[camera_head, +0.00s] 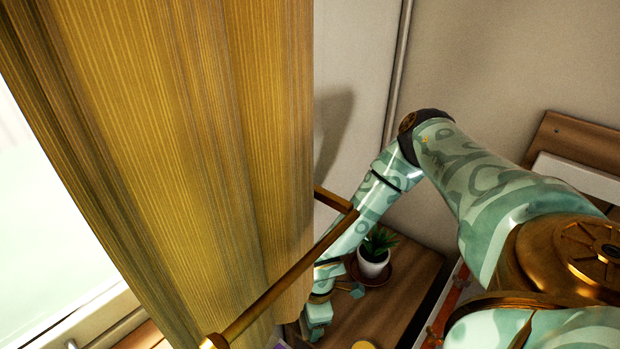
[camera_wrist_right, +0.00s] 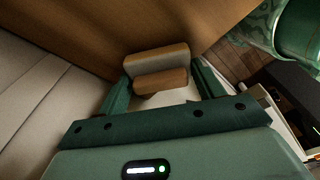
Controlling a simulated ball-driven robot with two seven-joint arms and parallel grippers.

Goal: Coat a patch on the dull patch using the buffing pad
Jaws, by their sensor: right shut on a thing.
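In the right wrist view, the buffing pad (camera_wrist_right: 155,60) is a small block with a greyish face and a brown grip. My right gripper (camera_wrist_right: 163,84) is shut on it, one green finger on each side. The pad is close to a brown surface (camera_wrist_right: 90,32); I cannot tell whether they touch. In the head view, my right gripper (camera_head: 317,316) is low, beside the lower edge of a tall yellow-brown ribbed curtain (camera_head: 190,150) and partly hidden; the pad cannot be made out there. I cannot make out the dull patch. My left gripper is out of view.
A brown rod (camera_head: 285,285) crosses in front of the curtain. A potted plant (camera_head: 374,262) stands on a wooden surface (camera_head: 400,300) close to my right forearm. A pale wall (camera_head: 490,60) is behind, and a bright window (camera_head: 40,210) is at the left.

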